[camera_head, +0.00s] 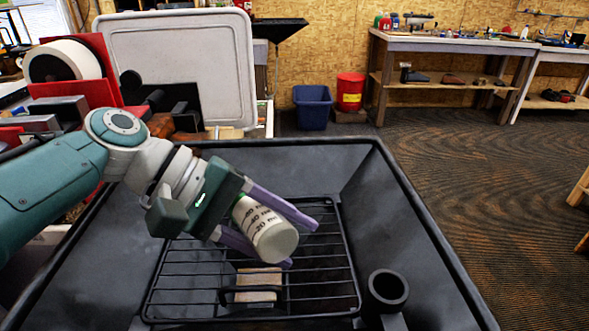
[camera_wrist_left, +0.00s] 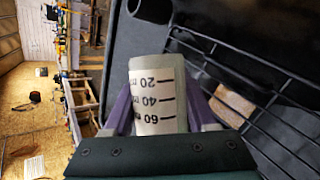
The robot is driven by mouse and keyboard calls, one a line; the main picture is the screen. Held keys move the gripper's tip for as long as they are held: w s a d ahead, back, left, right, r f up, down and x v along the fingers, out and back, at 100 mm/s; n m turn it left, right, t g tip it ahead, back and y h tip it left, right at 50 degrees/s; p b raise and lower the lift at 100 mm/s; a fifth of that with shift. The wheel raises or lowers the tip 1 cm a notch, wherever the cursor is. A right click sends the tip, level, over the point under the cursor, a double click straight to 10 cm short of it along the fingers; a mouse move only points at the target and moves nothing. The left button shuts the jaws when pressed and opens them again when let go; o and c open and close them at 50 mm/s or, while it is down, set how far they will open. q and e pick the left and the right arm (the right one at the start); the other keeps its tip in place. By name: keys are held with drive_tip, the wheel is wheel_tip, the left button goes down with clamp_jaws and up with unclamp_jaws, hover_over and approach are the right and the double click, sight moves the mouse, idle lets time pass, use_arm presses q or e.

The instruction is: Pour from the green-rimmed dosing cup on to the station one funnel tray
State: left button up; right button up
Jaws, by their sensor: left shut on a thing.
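The dosing cup (camera_head: 268,232) is whitish with dark volume marks, and a sliver of green rim shows by my gripper's palm. My left gripper (camera_head: 302,244) is shut on it, with one purple finger along each side. The cup is tilted, its closed base toward the lower right and its rim end toward the palm. It also shows in the left wrist view (camera_wrist_left: 158,95), with marks 20, 40 and 60. Its mouth and contents are hidden. The cup is over the big black tray (camera_head: 400,205), apparently the funnel tray, with a wire rack (camera_head: 325,270) inside. My right gripper is out of view.
A tan block (camera_head: 258,283) shows at the rack, in or under a dark frame. A black round tube (camera_head: 387,288) stands at the tray's front right. A red holder with a white roll (camera_head: 65,62) and a pale panel (camera_head: 180,65) stand behind. Floor at right is open.

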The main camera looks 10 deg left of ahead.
sight(259, 207)
use_arm(q)
drive_tip(key=y+p, duration=0.1)
drive_tip(key=m+t+y+p, duration=0.1)
drive_tip(key=p, duration=0.1)
drive_tip(key=t+y+p, duration=0.1)
drive_tip(key=shift+w+a+r+m+p, duration=0.15)
drive_tip(key=shift+w+a+m+p, duration=0.2)
drive_tip(key=shift+m, duration=0.05)
drive_tip(key=shift+w+a+f+m+t+y+p, duration=0.15)
drive_tip(key=shift+f+m+t+y+p, duration=0.2)
drive_tip(key=shift+t+y+p, duration=0.3)
drive_tip(key=shift+w+a+f, duration=0.1)
drive_tip(key=r+p, duration=0.1)
drive_tip(key=t+y+p, duration=0.1)
drive_tip(key=r+m+p, duration=0.1)
drive_tip(key=shift+w+a+r+t+y, duration=0.25)
drive_tip(key=shift+w+a+r+t, duration=0.05)
drive_tip(key=shift+w+a+t, duration=0.05)
drive_tip(key=shift+w+a+r+m+p, duration=0.1)
drive_tip(key=shift+r+m+p, duration=0.15)
drive_tip(key=shift+p, duration=0.2)
drive_tip(key=shift+w+a+t+y, duration=0.15)
drive_tip(key=shift+t+y, duration=0.25)
